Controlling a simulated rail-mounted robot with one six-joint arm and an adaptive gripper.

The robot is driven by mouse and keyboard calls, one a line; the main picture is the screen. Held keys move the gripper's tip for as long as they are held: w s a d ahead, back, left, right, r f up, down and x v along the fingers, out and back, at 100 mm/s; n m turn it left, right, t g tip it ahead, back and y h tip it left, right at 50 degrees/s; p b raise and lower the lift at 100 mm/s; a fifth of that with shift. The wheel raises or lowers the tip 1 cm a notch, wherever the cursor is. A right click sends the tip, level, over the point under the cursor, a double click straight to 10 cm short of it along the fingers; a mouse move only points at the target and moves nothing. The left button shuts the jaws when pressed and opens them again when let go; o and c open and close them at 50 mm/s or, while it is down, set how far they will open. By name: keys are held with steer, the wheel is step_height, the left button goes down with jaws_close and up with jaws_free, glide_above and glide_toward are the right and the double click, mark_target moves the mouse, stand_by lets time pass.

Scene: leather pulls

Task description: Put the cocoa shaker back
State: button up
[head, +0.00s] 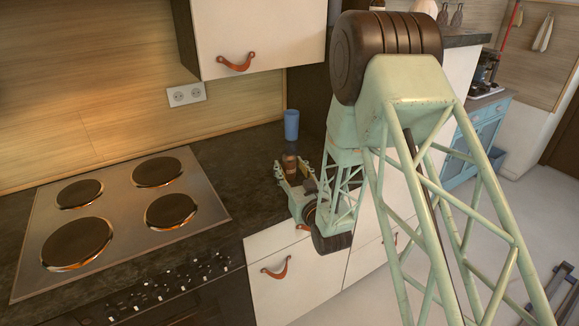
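A small brown cylinder, which looks like the cocoa shaker (290,163), stands upright on or just above the dark counter, right of the stove. My gripper (291,172) is at it, with a finger on either side. The view is too small to tell whether the fingers press on the shaker or stand apart from it. The shaker's lower part is hidden by the gripper.
A blue cup (291,125) stands on the dark counter (240,165) just behind the shaker. The stove (125,215) with round hotplates is to the left. A white wall cabinet (256,35) with a leather pull hangs above. White drawers (295,285) are below.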

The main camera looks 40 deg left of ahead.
steer(key=p+v, duration=0.1)
steer(key=v, duration=1)
steer(key=shift+s+d+f, duration=0.1)
steer(key=shift+s+d, duration=0.05)
steer(key=shift+d, duration=0.2)
stand_by(0.5)
